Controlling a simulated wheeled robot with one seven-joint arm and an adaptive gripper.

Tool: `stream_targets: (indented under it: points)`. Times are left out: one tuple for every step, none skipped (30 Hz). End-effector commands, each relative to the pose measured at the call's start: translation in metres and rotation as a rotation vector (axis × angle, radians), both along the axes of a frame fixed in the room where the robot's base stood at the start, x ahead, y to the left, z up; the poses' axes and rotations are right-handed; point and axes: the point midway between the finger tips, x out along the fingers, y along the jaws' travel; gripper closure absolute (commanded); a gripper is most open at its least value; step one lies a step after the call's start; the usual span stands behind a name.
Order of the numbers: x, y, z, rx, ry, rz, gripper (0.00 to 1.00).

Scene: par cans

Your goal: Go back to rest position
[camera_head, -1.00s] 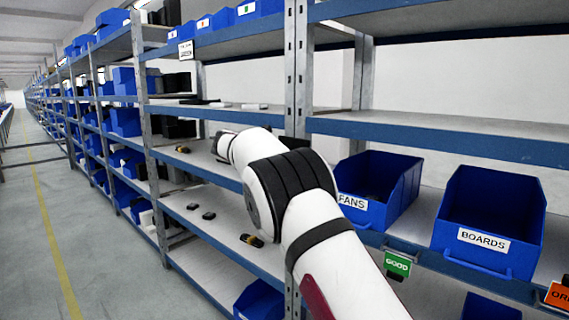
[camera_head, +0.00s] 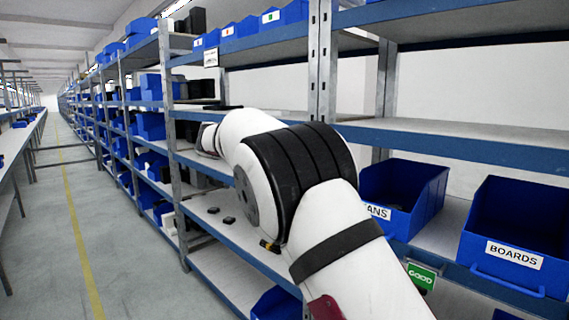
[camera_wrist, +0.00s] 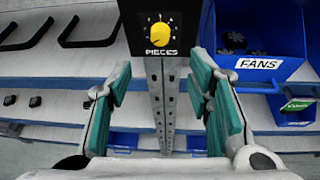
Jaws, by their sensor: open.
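My gripper (camera_wrist: 160,112) shows in the wrist view with its two teal-padded fingers spread apart and nothing between them. It faces a shelf upright and a black sign with a yellow dial marked PIECES (camera_wrist: 160,28), which stands beyond the fingers. In the head view my white arm reaches toward the shelves and hides the gripper's fingers. No held object is visible.
A blue FANS bin (camera_head: 400,195) and a blue BOARDS bin (camera_head: 515,240) stand on the right shelf. A green GOOD tag (camera_head: 421,276) hangs below. Small black items (camera_head: 229,220) lie on a lower shelf. The aisle floor (camera_head: 110,240) at left is clear.

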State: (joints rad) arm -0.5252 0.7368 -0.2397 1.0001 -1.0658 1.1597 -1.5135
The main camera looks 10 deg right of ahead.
Motion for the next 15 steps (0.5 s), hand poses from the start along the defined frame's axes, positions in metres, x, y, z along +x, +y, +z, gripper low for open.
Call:
stream_targets:
  points:
    - [0.0,0.0,0.0,0.001,0.0,0.0,0.54]
    - [-0.001,-0.001,0.0,0.004,-0.001,-0.002,0.54]
    - [-0.002,-0.003,0.002,0.014,-0.004,-0.007,0.54]
    - [-0.005,-0.006,0.003,0.028,-0.007,-0.014,0.54]
    - [-0.008,-0.011,0.005,0.044,-0.011,-0.023,0.54]
    - [-0.014,-0.018,0.009,0.078,-0.021,-0.041,0.54]
    - [-0.021,-0.025,0.011,0.109,-0.028,-0.058,0.54]
    - [-0.028,-0.033,0.014,0.147,-0.039,-0.078,0.54]
    - [-0.04,-0.043,0.018,0.203,-0.054,-0.109,0.54]
    - [-0.05,-0.052,0.021,0.25,-0.068,-0.137,0.54]
    - [-0.061,-0.061,0.024,0.298,-0.082,-0.166,0.54]
    - [-0.077,-0.071,0.027,0.365,-0.103,-0.204,0.54]
    - [-0.089,-0.078,0.029,0.415,-0.118,-0.235,0.54]
    - [-0.101,-0.084,0.03,0.464,-0.134,-0.265,0.54]
    - [-0.118,-0.093,0.032,0.527,-0.153,-0.307,0.54]
